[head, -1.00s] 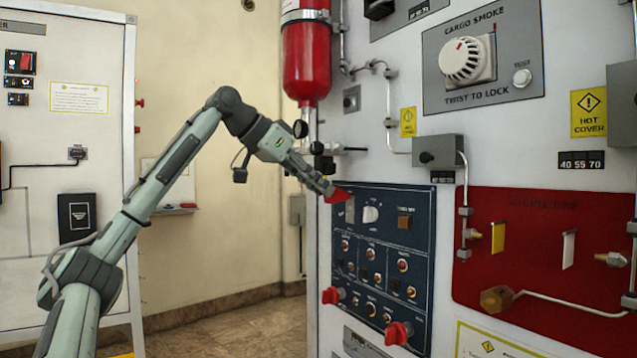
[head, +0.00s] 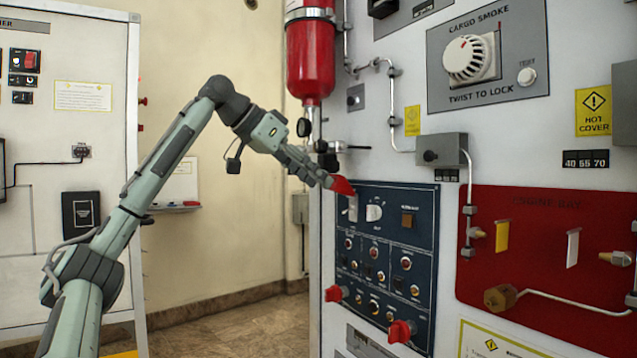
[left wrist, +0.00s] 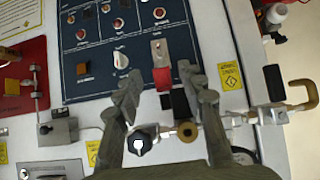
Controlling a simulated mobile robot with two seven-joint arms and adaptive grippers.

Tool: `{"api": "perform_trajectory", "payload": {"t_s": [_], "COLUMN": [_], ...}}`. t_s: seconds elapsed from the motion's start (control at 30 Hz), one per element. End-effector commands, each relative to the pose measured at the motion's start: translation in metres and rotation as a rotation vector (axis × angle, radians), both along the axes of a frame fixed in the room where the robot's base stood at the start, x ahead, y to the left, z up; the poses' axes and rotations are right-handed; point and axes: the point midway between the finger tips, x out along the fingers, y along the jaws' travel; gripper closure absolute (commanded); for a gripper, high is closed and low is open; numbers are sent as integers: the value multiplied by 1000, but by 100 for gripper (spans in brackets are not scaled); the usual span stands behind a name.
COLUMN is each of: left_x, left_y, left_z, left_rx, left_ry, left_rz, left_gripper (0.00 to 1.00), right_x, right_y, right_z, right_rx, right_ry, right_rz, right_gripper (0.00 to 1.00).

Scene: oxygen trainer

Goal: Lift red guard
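The red guard (head: 342,186) is on the upper left of the dark blue switch panel (head: 392,240). It sticks out from the panel and tilts up, with a grey plate (head: 352,208) showing below it. In the left wrist view the red guard (left wrist: 162,79) lies between my left gripper's spread fingertips, at the panel edge. My left gripper (head: 325,180) is at the guard's left side in the head view; its fingers (left wrist: 160,80) are apart and not closed on it. Whether a finger touches the guard I cannot tell. My right gripper is not in view.
A white selector knob (head: 374,213) and a brown square button (head: 407,220) sit right of the guard. Above hang a red bottle (head: 310,60) and a black-handled valve (head: 330,158), close to my gripper. Red knobs (head: 401,332) stick out below. Left of the panel is open room.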

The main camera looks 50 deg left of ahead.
Motion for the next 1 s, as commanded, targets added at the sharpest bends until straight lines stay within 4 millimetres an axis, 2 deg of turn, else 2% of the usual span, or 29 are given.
{"api": "perform_trajectory", "payload": {"t_s": [0.3,0.5,0.87,1.0], "left_x": [-55,-75,-80,-76], "left_y": [5,7,7,11], "left_z": [42,57,60,54], "left_rx": [2,2,1,6], "left_ry": [-1,0,0,9], "left_rz": [4,2,1,15], "left_gripper": [60,60,60,76], "right_x": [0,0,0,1], "right_y": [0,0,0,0], "right_z": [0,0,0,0], "right_rx": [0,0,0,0], "right_ry": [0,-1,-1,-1], "right_rz": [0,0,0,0], "right_gripper": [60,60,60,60]}}
